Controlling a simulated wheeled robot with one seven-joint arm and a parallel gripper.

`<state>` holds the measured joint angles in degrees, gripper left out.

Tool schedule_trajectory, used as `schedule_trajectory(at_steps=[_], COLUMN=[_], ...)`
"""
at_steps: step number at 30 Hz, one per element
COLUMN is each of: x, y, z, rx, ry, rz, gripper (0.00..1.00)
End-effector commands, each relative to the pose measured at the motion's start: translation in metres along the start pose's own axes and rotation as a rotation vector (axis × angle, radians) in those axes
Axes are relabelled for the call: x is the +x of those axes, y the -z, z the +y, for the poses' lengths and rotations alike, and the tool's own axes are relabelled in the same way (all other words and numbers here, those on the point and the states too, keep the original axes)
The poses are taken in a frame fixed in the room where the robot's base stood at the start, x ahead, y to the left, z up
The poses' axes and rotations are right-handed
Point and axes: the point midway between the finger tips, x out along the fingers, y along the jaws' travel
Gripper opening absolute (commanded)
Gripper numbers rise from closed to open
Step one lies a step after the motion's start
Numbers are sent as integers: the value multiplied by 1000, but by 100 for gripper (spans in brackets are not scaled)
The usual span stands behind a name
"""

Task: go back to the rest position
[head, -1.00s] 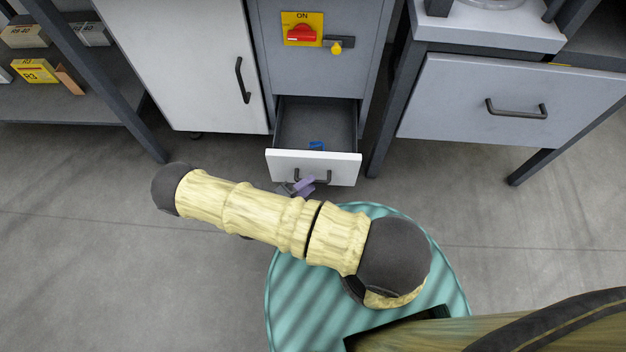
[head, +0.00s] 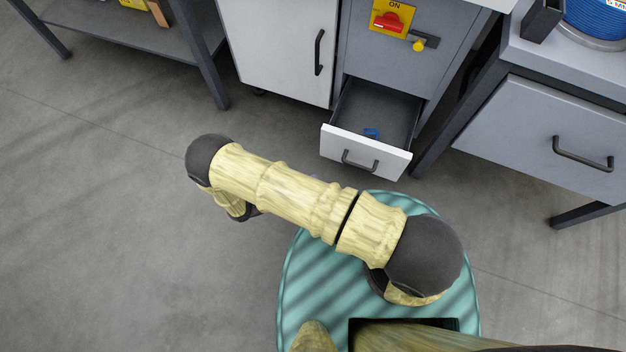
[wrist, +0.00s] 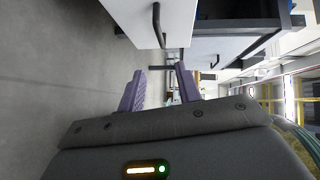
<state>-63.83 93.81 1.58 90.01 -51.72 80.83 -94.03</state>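My gripper (wrist: 160,92) shows in the wrist view with its two purple fingers spread apart and nothing between them. The drawer (head: 365,153) of the grey cabinet stands pulled open in the head view, with a small blue item (head: 371,132) inside. My arm is apart from the drawer, in front and to its left.
A workbench with a closed drawer (head: 545,135) is at right. A shelf (head: 130,35) is at upper left. The floor at left is clear.

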Motion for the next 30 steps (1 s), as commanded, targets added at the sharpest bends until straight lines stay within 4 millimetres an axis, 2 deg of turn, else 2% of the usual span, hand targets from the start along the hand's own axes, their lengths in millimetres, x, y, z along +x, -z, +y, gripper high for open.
schedule_trajectory(at_steps=[13, 17, 20, 30], x=[1, 2, 5, 23], y=[0, -2, -4, -6], z=[-1, -11, -28, -119], rx=[2, 45, 134, 657], ry=[-1, -28, -83, -309], rz=[1, 35, 101, 490], gripper=[34, 34, 34, 34])
